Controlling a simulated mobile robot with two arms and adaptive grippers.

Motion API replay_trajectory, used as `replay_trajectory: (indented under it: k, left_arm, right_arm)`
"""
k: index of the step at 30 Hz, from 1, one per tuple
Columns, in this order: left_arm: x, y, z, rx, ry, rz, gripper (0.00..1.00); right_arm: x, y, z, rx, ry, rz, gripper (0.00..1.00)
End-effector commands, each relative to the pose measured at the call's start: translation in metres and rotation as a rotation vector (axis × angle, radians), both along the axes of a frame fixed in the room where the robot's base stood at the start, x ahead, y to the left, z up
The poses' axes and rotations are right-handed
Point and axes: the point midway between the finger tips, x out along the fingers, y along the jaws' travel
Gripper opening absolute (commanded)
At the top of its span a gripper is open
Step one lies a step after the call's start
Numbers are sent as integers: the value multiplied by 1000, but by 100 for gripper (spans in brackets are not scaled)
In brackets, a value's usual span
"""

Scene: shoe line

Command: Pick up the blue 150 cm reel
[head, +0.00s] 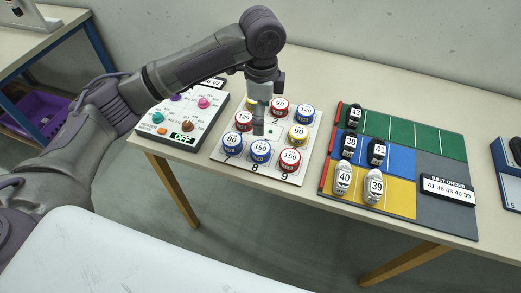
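The blue 150 reel (261,153) stands in the front row of the white numbered reel board (222,162), between a blue 90 reel (231,147) and a red 150 reel (290,161). Its white top label faces up. My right gripper is not in view.
Other reels crowd the board, including a yellow 90 (298,134) and a red 120 (243,121). A control panel (182,118) with knobs lies to the left. A coloured shoe board (402,202) with several small shoes lies to the right. A purple crate (38,117) sits far left.

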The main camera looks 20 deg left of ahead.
Motion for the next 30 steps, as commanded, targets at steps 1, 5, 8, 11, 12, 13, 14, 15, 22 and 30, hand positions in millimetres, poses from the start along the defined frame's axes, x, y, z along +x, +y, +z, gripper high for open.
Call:
replay_trajectory:
  k: [1, 5, 8, 11, 12, 13, 14, 15, 22, 30]
  left_arm:
    - [0, 1, -6, 2, 4, 0, 88]
    - [-1, 1, -31, 3, 7, 0, 88]
    - [-1, 1, -51, 1, 4, 1, 88]
    - [0, 1, -67, 2, 2, 1, 88]
    - [0, 0, -72, 2, 2, 1, 88]
    - [0, 0, -75, 1, 1, 0, 88]
    - [0, 0, -78, 1, 2, 0, 88]
    - [0, 0, -80, 1, 1, 0, 88]
    - [-1, 1, -102, 1, 3, 1, 88]
    - [-1, 1, -133, 0, -1, -1, 88]
  right_arm:
    - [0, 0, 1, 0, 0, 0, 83]
    - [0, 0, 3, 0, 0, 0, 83]
    - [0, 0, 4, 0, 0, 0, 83]
    - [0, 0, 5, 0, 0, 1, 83]
    - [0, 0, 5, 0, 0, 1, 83]
    - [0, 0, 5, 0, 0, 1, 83]
    - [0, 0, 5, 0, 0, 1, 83]
    - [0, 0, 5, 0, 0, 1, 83]
    - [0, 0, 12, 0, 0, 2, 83]
    - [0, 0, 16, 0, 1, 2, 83]
